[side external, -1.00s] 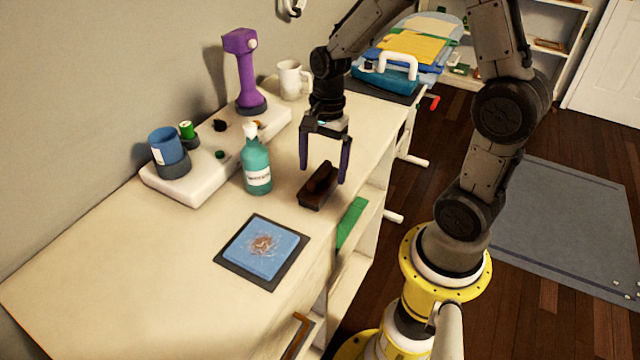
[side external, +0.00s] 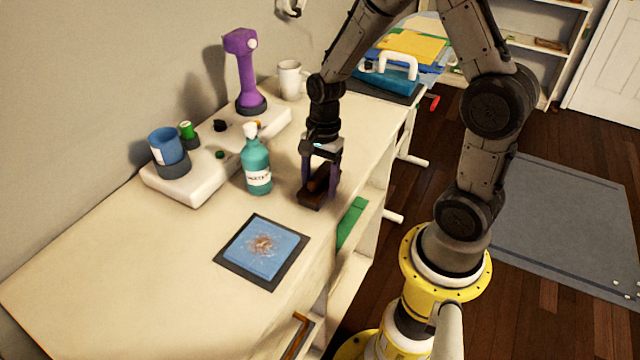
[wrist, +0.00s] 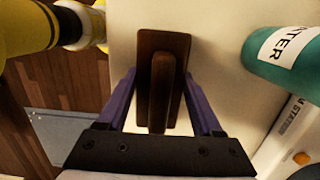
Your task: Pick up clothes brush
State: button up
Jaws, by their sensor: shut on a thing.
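The clothes brush (side external: 316,188) is a dark brown wooden block with a raised handle, lying on the pale tabletop near its right edge. My gripper (side external: 320,182) is over it from above, with its purple fingers down on either side, shut on the brush. In the wrist view the brush (wrist: 163,85) stands between the two fingers (wrist: 160,108), its handle running lengthwise. The brush seems to rest on the table; a gap beneath it cannot be made out.
A teal spray bottle (side external: 257,165) stands close to the left of the brush. A dark-framed blue pad (side external: 262,250) with a brown stain lies in front. A white board (side external: 205,185) holds a purple device (side external: 245,70) and a blue cup (side external: 167,147). A white mug (side external: 289,80) stands behind.

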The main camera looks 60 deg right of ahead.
jog(key=c, duration=0.4)
jog(key=shift+c, duration=0.3)
jog(key=shift+r, duration=0.8)
jog(key=s+a+r, duration=0.2)
jog(key=s+r, duration=0.9)
jog(key=s, duration=0.3)
jog(key=shift+r, duration=0.2)
